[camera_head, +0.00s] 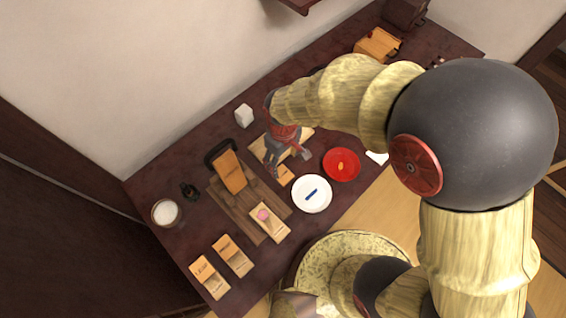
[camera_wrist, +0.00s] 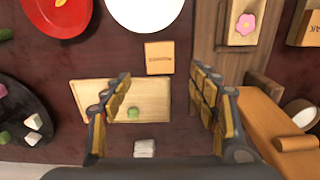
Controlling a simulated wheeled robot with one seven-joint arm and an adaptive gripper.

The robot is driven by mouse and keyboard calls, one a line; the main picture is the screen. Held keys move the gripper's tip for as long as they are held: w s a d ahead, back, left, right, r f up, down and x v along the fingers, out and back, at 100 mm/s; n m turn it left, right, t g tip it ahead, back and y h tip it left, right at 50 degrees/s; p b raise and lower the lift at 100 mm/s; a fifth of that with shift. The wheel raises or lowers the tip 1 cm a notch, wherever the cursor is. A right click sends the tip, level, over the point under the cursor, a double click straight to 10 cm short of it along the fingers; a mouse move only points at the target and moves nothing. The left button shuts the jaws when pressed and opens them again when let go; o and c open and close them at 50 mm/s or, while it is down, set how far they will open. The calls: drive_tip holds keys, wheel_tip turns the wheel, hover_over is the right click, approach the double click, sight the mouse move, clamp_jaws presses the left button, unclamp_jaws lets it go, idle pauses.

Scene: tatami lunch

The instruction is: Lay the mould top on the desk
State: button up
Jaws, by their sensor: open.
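A small flat wooden block with dark lettering (camera_wrist: 159,58), which may be the mould top, lies on the dark desk (camera_wrist: 100,55) between the white plate and the brown board. It also shows in the head view as a small tan piece (camera_head: 285,176) just below my gripper. My gripper (camera_head: 287,162) is open and empty above the desk. In the wrist view its two fingers (camera_wrist: 161,105) stand wide apart, over a pale wooden tray (camera_wrist: 153,103) holding a green sweet (camera_wrist: 133,112). The block lies apart from the fingers.
A white plate (camera_head: 311,205) with a blue item and a red plate (camera_head: 341,151) lie right of the block. The brown board (camera_head: 228,203) is to the left, bearing an orange tool (camera_head: 230,171). A wooden mould with a pink flower (camera_head: 269,222) and lettered blocks (camera_head: 233,256) lie nearer the front.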

drive_tip(key=shift+r, duration=0.9)
drive_tip(key=shift+r, duration=0.1)
drive_tip(key=s+d+r+m+t, duration=0.1)
drive_tip(key=d+r+m+t, duration=0.15)
drive_tip(key=d+r, duration=0.7)
drive_tip(key=d+r+m+t, duration=0.1)
drive_tip(key=d+r+m, duration=0.3)
drive_tip(key=d+r, duration=0.55)
drive_tip(key=s+d+r+m+t, duration=0.2)
drive_tip(key=s+d+r+m, duration=0.1)
drive_tip(key=s+r, duration=0.3)
wheel_tip(320, 180, up, 2)
drive_tip(key=shift+s+d, duration=0.3)
drive_tip(key=shift+d, duration=0.1)
drive_tip(key=shift+m, duration=0.25)
